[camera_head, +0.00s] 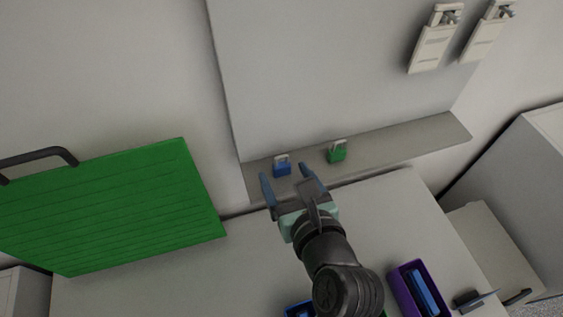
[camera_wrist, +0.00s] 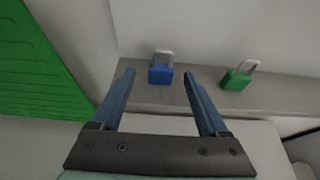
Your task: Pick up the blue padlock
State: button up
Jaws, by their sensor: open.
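The blue padlock (camera_head: 282,170) with a light metal shackle stands on a narrow grey ledge (camera_head: 400,143) below a grey wall panel. It also shows in the wrist view (camera_wrist: 161,74), ahead of and between my fingers. My gripper (camera_head: 287,178) is open and empty, its two blue fingers pointing toward the padlock. In the wrist view the fingertips (camera_wrist: 158,73) lie on either side of the padlock in the picture; whether they reach it in depth I cannot tell.
A green padlock (camera_head: 337,155) stands on the same ledge to the right. A large green case (camera_head: 110,210) with a dark handle is at the left. A purple bin (camera_head: 403,287) holds blue items at the lower right. Two white devices (camera_head: 433,40) hang on the panel.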

aim_at(283, 169)
jog(key=x, duration=0.3)
jog(key=shift+w+r, duration=0.1)
jog(key=shift+w, duration=0.1)
grip_shut()
